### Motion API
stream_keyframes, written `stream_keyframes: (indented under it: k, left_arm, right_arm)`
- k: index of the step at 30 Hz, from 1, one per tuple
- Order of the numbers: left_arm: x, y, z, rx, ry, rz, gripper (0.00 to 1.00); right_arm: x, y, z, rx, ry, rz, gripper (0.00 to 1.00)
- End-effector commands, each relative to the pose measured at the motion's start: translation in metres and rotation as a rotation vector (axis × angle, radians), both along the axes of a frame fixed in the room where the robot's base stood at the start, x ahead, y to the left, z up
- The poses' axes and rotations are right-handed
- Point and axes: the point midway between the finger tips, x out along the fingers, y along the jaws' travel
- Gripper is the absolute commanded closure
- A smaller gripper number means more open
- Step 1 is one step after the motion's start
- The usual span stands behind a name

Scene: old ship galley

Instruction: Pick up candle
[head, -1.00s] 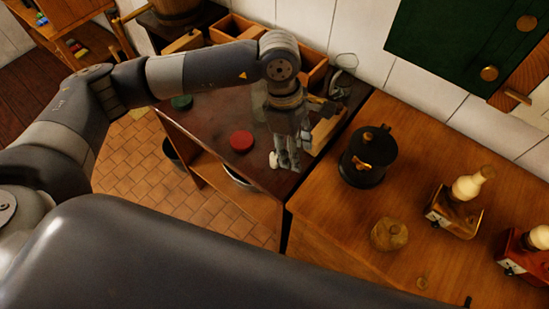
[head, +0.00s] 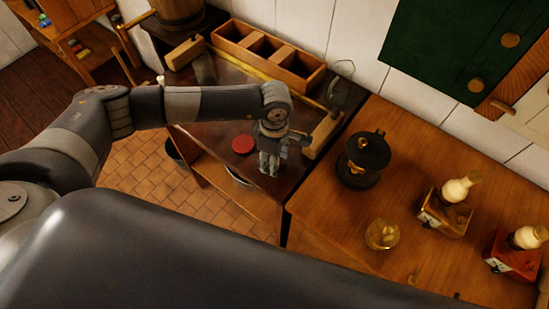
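I cannot surely make out the candle. A small pale upright tip (head: 161,81) shows just above my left forearm at the left of the dark worktop; it could be a candle top, with its lower part hidden by the arm. My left gripper (head: 268,172) points down over the front right of the dark worktop (head: 215,135), to the right of a flat red disc (head: 243,144). Its fingers look close together, but whether they hold something is unclear. My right gripper is out of view.
A wooden three-part box (head: 254,62) stands at the back of the worktop. A wooden block (head: 323,135) is right of the gripper. The brown counter holds a black grinder-like pot (head: 363,160), a glass jar (head: 382,235) and two lamps (head: 447,212) (head: 515,256).

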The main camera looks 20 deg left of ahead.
Motion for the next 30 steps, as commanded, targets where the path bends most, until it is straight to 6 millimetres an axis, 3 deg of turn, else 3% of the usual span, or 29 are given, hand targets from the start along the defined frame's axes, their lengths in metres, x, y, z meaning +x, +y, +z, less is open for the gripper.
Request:
stream_keyframes:
  k: [9, 15, 30]
  left_arm:
    - [-0.0001, -0.0003, -0.0083, 0.000, -0.001, -0.001, 0.55]
    - [0.0000, -0.0002, -0.0080, 0.000, -0.001, -0.001, 0.95]
    - [0.0013, -0.0002, -0.0025, -0.002, -0.004, 0.000, 0.96]
  right_arm:
    - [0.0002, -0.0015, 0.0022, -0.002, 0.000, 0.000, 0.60]
    - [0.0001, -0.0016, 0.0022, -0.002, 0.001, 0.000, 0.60]
    - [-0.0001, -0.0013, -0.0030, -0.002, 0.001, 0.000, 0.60]
